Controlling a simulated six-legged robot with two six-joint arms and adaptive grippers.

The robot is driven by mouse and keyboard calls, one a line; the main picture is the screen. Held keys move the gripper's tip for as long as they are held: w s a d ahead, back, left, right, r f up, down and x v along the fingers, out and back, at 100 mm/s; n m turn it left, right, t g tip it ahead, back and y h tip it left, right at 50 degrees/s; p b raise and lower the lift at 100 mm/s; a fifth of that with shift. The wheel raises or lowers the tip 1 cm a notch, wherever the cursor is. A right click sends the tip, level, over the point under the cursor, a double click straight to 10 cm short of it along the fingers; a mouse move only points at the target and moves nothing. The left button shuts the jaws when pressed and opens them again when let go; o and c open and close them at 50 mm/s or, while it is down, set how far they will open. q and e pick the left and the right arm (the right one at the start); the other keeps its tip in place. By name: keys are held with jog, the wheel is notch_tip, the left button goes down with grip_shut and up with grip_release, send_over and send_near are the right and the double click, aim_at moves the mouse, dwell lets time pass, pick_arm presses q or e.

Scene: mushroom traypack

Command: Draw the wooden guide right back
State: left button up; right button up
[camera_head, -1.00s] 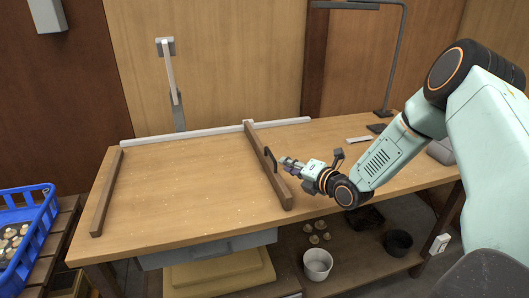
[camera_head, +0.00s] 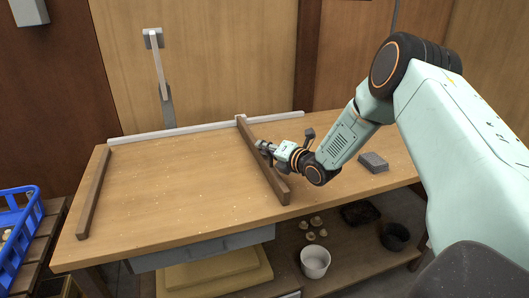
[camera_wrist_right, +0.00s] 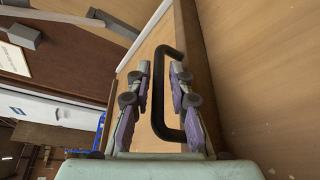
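The wooden guide (camera_head: 270,172) is a long brown bar lying across the table, its far end at a pale rail (camera_head: 180,130). In the right wrist view the guide (camera_wrist_right: 201,75) runs along the right of the fingers, with a black bow handle (camera_wrist_right: 158,95) on its side. My right gripper (camera_head: 263,147) is at the handle, on the guide's right side. In the wrist view its fingers (camera_wrist_right: 160,68) are open, one on each side of the handle bar, with gaps showing. In the head view the gripper largely hides the handle. My left gripper is not in view.
A fixed-looking brown bar (camera_head: 94,192) lies at the table's left. The tabletop (camera_head: 175,185) between the bars is clear. A grey block (camera_head: 374,162) sits at the right. A blue crate (camera_head: 20,235) stands left of the table; a white pot (camera_head: 315,262) and mushrooms are underneath.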

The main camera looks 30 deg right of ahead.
jog(key=shift+w, duration=0.15)
grip_shut()
dwell(0.6)
